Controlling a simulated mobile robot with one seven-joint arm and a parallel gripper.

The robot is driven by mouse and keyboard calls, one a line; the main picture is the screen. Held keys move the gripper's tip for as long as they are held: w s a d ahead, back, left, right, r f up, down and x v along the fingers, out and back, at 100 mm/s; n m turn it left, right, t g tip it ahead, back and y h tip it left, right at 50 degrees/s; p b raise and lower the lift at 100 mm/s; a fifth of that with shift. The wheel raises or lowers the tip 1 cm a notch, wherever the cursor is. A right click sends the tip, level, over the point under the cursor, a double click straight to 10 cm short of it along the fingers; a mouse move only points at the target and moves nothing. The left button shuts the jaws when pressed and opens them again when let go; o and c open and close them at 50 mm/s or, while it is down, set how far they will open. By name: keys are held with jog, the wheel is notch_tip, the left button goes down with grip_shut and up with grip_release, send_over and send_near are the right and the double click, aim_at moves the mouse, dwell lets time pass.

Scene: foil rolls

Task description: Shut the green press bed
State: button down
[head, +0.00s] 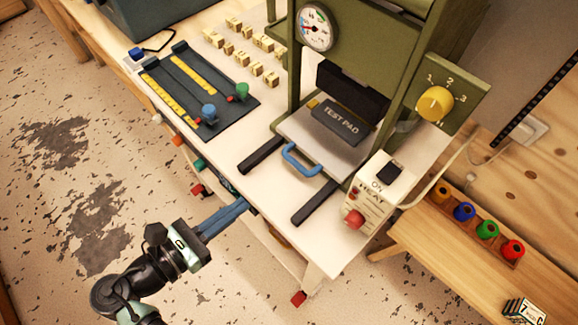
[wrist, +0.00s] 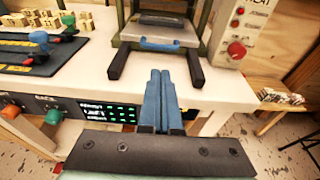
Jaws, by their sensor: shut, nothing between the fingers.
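The green press (head: 405,60) stands on the white bench. Its pale grey bed (head: 295,131) sticks out in front of the frame, with a dark test pad (head: 341,121) on it and a blue handle (head: 301,159) on its front edge. The handle also shows in the wrist view (wrist: 160,44). Two black rails reach further forward on either side. My gripper (head: 246,206) is shut and empty at the bench's front edge, in front of and apart from the handle. In the wrist view, its blue fingers (wrist: 161,75) point toward the bed between the rails.
A heat box (head: 368,198) with a red knob stands right of the bed. A dark slider panel (head: 199,91) and several wooden letter blocks (head: 262,42) lie to the left. Knobs line the bench front. A wooden shelf with coloured spools (head: 487,230) is at right.

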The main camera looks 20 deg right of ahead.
send_near(308, 154)
jog(key=shift+w+d+f+b, duration=0.15)
jog(key=shift+w+d+f, duration=0.15)
jog(key=shift+d+f, duration=0.25)
jog(key=shift+w+d+f+b, duration=0.15)
jog(key=shift+w+d+f, duration=0.15)
jog(key=shift+d, duration=0.35)
jog(key=x, duration=0.2)
jog(key=r+x, duration=0.1)
jog(key=x, duration=0.1)
jog(key=shift+d+p, duration=0.2)
jog(key=shift+p, duration=0.1)
jog(key=shift+d, duration=0.1)
jog(key=shift+s+r, duration=0.1)
jog(key=shift+r, duration=0.1)
